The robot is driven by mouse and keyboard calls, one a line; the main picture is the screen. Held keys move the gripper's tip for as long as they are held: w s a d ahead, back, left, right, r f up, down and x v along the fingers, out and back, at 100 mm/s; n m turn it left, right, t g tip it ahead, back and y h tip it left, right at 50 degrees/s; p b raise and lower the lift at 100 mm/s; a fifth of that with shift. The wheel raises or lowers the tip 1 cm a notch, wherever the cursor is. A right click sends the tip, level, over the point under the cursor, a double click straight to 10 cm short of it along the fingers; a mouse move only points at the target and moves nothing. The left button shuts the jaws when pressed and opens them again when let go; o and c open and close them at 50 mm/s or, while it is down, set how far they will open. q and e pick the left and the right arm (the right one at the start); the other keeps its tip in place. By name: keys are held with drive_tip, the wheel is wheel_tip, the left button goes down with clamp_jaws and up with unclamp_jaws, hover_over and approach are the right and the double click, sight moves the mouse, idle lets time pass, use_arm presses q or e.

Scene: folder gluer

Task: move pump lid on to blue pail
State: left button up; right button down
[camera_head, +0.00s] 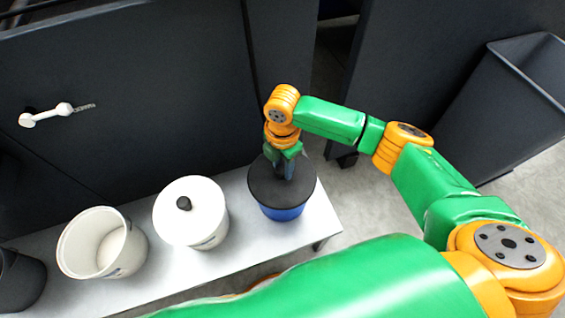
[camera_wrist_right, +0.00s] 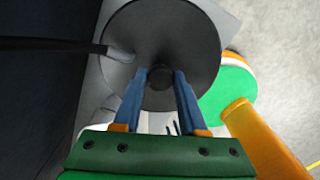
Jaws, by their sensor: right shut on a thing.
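The blue pail (camera_head: 282,213) stands at the right end of the light table. The dark round pump lid (camera_head: 263,191) covers its top; I cannot tell whether it is fully seated or slightly above the rim. My right gripper (camera_head: 284,172) points down over the lid. In the right wrist view, its fingers (camera_wrist_right: 161,76) are shut on the dark knob (camera_wrist_right: 160,77) at the middle of the lid (camera_wrist_right: 190,30). The fingers partly hide the lid in the head view. My left gripper does not show.
A white pail with a white lid (camera_head: 207,205) and black knob stands left of the blue pail. An open white pail (camera_head: 85,245) and a black container (camera_head: 20,280) stand further left. A dark rod with a pale tip (camera_wrist_right: 60,46) reaches over the lid in the wrist view.

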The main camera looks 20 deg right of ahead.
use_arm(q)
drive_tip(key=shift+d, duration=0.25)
use_arm(e)
drive_tip(key=shift+c, duration=1.9)
unclamp_jaws()
wheel_tip(320, 180, up, 7)
drive_tip(key=shift+f+p, duration=0.15)
drive_tip(key=shift+p, duration=1.1)
drive_tip(key=shift+r, duration=0.3)
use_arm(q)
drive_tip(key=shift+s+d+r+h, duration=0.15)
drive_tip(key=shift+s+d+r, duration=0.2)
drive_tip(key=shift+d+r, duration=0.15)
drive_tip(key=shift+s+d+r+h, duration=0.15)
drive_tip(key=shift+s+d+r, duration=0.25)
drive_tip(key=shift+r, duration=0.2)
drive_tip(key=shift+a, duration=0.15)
